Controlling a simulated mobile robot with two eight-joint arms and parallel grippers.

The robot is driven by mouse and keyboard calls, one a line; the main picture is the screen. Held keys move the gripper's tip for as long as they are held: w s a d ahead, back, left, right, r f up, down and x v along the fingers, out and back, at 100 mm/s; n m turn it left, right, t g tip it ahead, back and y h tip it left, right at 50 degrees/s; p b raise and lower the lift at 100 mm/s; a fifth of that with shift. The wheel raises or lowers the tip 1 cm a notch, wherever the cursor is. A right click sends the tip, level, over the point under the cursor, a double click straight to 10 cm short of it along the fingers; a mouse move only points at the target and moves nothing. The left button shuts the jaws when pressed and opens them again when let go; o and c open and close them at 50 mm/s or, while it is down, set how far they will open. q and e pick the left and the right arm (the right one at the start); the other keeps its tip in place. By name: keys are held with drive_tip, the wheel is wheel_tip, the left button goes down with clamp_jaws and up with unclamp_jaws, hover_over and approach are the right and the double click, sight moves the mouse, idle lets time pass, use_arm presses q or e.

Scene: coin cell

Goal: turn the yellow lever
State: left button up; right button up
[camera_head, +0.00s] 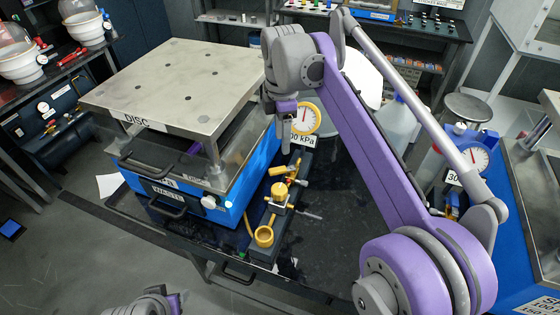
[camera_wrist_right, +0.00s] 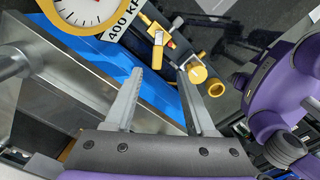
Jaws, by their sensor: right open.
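A small valve assembly with yellow fittings (camera_head: 279,196) stands on a dark strip beside the blue machine in the head view. A yellow lever-like piece (camera_head: 278,171) sits at its upper end; the wrist view shows a yellow piece (camera_wrist_right: 158,38) near a red part, beyond the fingertips. I cannot tell for certain which piece is the lever. My right gripper (camera_head: 286,147) points down above the assembly. In the wrist view its fingers (camera_wrist_right: 160,75) are apart, with nothing between them. Part of my left arm (camera_head: 158,302) shows at the bottom edge; its jaws are not clear.
A blue machine (camera_head: 236,196) with a large metal plate (camera_head: 175,85) stands left of the valve. A yellow-rimmed gauge (camera_head: 305,117) is close beside the right gripper. A yellow ring (camera_head: 264,237) is at the strip's near end. The dark tabletop (camera_head: 335,205) is clear to the right.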

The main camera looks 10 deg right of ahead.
sight(281, 168)
drive_tip(key=f, duration=0.6)
drive_tip(key=f+b, duration=0.1)
drive_tip(key=f, duration=0.3)
drive_tip(key=shift+w+a+f, duration=0.1)
drive_tip(key=shift+w, duration=0.15)
drive_tip(key=shift+c, duration=0.2)
clamp_jaws()
